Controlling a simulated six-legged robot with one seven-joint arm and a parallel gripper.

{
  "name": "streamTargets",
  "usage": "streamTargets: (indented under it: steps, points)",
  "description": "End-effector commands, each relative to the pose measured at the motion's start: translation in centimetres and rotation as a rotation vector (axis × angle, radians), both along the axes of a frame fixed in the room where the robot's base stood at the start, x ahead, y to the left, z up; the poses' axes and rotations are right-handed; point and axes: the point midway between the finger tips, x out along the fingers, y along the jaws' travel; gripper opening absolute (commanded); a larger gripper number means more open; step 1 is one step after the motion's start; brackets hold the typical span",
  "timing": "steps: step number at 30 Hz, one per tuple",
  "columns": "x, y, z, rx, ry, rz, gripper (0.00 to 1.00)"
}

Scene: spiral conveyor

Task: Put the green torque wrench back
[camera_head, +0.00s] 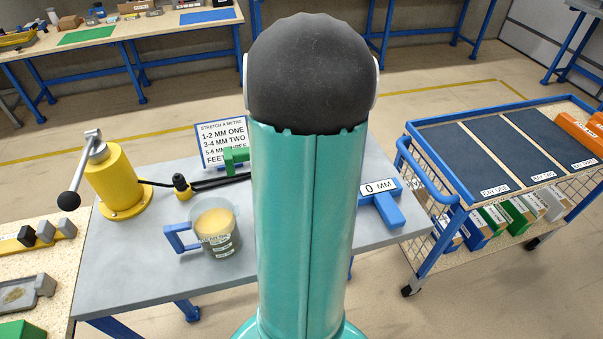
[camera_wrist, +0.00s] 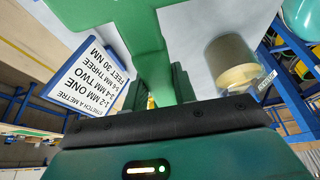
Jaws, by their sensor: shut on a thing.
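A green T-shaped tool, which looks like the green torque wrench (camera_wrist: 147,45), fills the upper middle of the wrist view. My gripper (camera_wrist: 152,88) is shut on its stem, with a dark finger on either side. In the head view a green end of the wrench (camera_head: 236,158) shows at the left edge of my arm, above the grey table (camera_head: 160,270). My arm hides the rest of it and the gripper there. I cannot tell whether the wrench touches the table.
The table holds a yellow hand pump (camera_head: 117,178), a blue-handled mug (camera_head: 214,230), a sign (camera_head: 222,143) and a blue "0 MM" tool (camera_head: 382,203). A blue cart (camera_head: 470,205) with three dark bays stands right. A back bench has green (camera_head: 86,36) and blue mats (camera_head: 207,16).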

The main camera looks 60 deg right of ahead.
Motion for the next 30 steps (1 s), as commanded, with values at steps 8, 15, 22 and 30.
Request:
streamTargets:
  steps: [8, 15, 22, 30]
  points:
    - [0.3, 0.1, -4.1, 0.003, 0.0, 0.003, 0.0]
    - [0.5, 0.1, -6.9, 0.005, 0.0, 0.002, 0.0]
    - [0.6, 0.1, -9.5, 0.001, 0.0, 0.004, 0.0]
    - [0.5, 0.1, -9.6, 0.003, 0.0, 0.002, 0.42]
